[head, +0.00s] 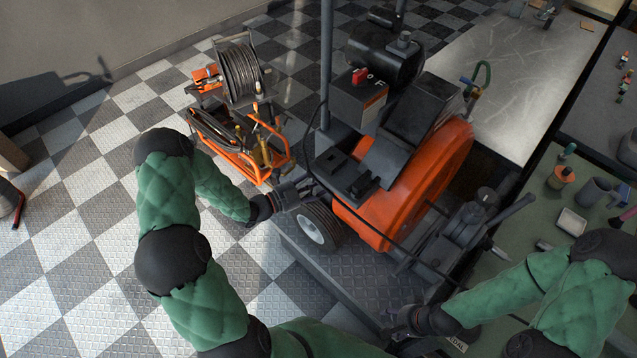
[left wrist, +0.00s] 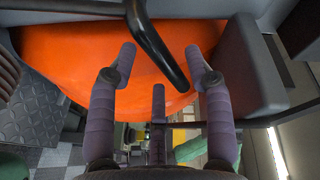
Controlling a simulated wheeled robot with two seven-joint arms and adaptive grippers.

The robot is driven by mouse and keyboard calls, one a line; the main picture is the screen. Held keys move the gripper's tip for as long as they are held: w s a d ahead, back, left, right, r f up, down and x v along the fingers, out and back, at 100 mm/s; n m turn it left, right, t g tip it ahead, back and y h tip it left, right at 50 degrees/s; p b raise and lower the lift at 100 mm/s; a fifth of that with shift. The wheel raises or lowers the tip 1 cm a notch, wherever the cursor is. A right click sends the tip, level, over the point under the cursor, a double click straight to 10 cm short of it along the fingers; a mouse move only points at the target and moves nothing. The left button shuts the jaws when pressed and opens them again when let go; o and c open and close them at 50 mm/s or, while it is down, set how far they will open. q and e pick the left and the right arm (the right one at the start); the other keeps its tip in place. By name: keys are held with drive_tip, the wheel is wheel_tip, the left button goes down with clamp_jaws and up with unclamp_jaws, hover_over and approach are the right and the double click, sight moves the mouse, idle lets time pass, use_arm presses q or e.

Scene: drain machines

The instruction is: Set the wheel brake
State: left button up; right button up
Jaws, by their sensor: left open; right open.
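The drain machine has a large orange drum (head: 440,165) on a dark frame, with a wheel (head: 320,228) at its lower left. My left gripper (head: 287,192) is beside the machine, just above and left of the wheel, partly lost among dark parts. In the left wrist view its fingers (left wrist: 162,56) are open, with a dark bar (left wrist: 163,50) passing between them in front of the orange drum (left wrist: 75,60). I cannot tell whether they touch the bar, or which part is the brake. My right gripper (head: 398,322) is open near the platform's lower right edge.
The machine stands on a dark raised platform (head: 335,272). A smaller orange cable reel machine (head: 240,125) stands on the checkered floor behind my left arm. A green bench (head: 515,265) with a mug (head: 594,191) and small items is at right. Floor at far left is mostly clear.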

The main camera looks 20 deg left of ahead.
use_arm(q)
drive_tip(key=v, duration=1.2)
drive_tip(key=shift+d, duration=0.1)
drive_tip(key=w+d+f+n+g+y, duration=0.4)
drive_tip(key=w+d+f+n+y, duration=0.1)
drive_tip(key=d+f+n, duration=0.6)
drive_tip(key=s+d+f+n+g, duration=0.4)
drive_tip(key=s+d+n, duration=0.1)
drive_tip(key=s, duration=0.3)
drive_tip(key=s+d+f+n+g+y, duration=0.1)
drive_tip(key=s+d+f+n+g, duration=0.3)
drive_tip(key=s, duration=0.5)
drive_tip(key=d+n+g+p, duration=0.1)
drive_tip(key=d+n, duration=0.1)
drive_tip(key=shift+s+d+f+g, duration=0.25)
drive_tip(key=shift+d+f+g, duration=0.05)
drive_tip(key=shift+f, duration=0.05)
